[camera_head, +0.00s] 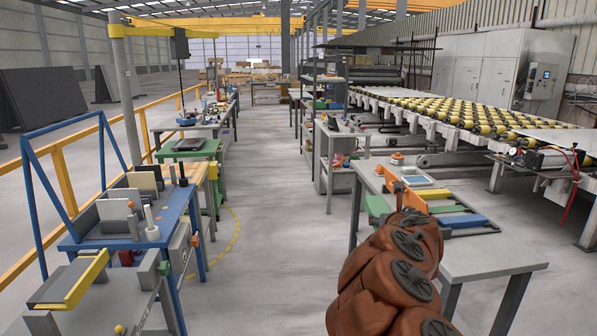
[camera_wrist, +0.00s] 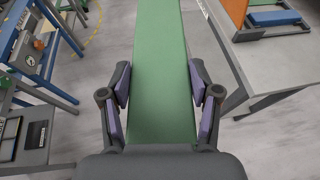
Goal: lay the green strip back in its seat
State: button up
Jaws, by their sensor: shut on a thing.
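My gripper (camera_wrist: 160,95) is shut on the long green strip (camera_wrist: 158,60), with a dark finger on each long side of it. The strip runs away from the gripper and out of the top of the wrist view. In the head view, a green end (camera_head: 375,206) shows left of my arm, by the left edge of the right-hand table, and looks like the held strip. My arm hides the gripper there. I cannot tell which place is the green strip's seat.
The right-hand table (camera_head: 490,262) has a bare near end. A blue-framed bench (camera_head: 175,215) stands left. Open floor (camera_head: 265,215) lies between.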

aim_at(375, 228)
jog(key=shift+m+h, duration=0.5)
jog(key=shift+h, duration=0.1)
jog(key=s+a, duration=0.3)
jog(key=shift+a+f, duration=0.25)
jog(key=shift+f, duration=0.15)
jog(key=s+a+f+m+h, duration=0.1)
jog(key=s+a+m+h, duration=0.1)
jog(key=s, duration=0.5)
jog(key=shift+f+g, duration=0.3)
jog(key=shift+g, duration=0.1)
jog(key=shift+a+r, duration=0.1)
notch_tip(375, 228, down, 14)
jog(key=w+n+y, duration=0.2)
jog(key=n+y, duration=0.1)
jog(key=shift+w+r+t+y, duration=0.15)
jog(key=shift+w+t+y, duration=0.15)
